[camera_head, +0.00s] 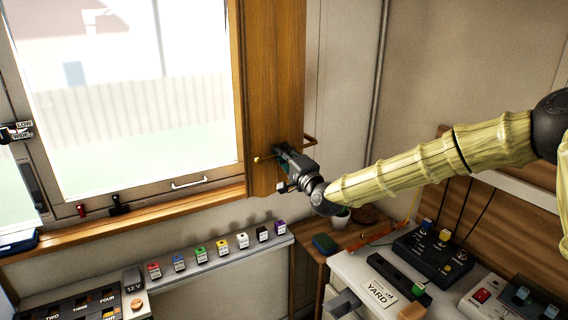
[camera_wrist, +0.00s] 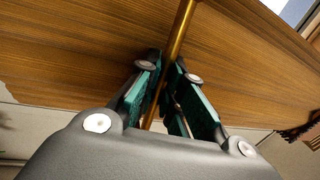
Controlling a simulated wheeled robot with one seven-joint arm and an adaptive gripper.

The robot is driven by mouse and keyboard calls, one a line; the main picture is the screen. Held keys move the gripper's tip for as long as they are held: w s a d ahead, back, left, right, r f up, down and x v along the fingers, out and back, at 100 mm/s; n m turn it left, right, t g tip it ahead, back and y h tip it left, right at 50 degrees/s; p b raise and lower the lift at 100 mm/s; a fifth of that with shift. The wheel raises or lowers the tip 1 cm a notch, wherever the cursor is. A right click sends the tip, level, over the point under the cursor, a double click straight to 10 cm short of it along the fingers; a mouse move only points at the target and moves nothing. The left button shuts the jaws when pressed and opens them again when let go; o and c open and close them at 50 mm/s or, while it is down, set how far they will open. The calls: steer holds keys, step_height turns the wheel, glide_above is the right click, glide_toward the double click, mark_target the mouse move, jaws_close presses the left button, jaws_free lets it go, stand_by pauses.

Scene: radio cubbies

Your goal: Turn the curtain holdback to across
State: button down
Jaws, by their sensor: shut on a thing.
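The curtain holdback (camera_head: 309,139) is a thin brass-coloured bar on the wooden panel at the right side of the window.
The wooden panel (camera_head: 272,85) stands right behind the fingers. Below is a ledge (camera_head: 215,256) with several coloured-top blocks. A white desk (camera_head: 355,272) with a YARD sign (camera_head: 380,293) and black control boxes (camera_head: 433,255) lies under my arm.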

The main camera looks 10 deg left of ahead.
steer(key=shift+d+r+m, duration=0.1)
steer(key=shift+r+m, duration=0.4)
steer(key=shift+m, duration=0.1)
steer(key=c, duration=1.5)
jaws_free()
steer(key=shift+d+r, duration=0.1)
steer(key=shift+c, duration=0.2)
steer(key=v, duration=1.2)
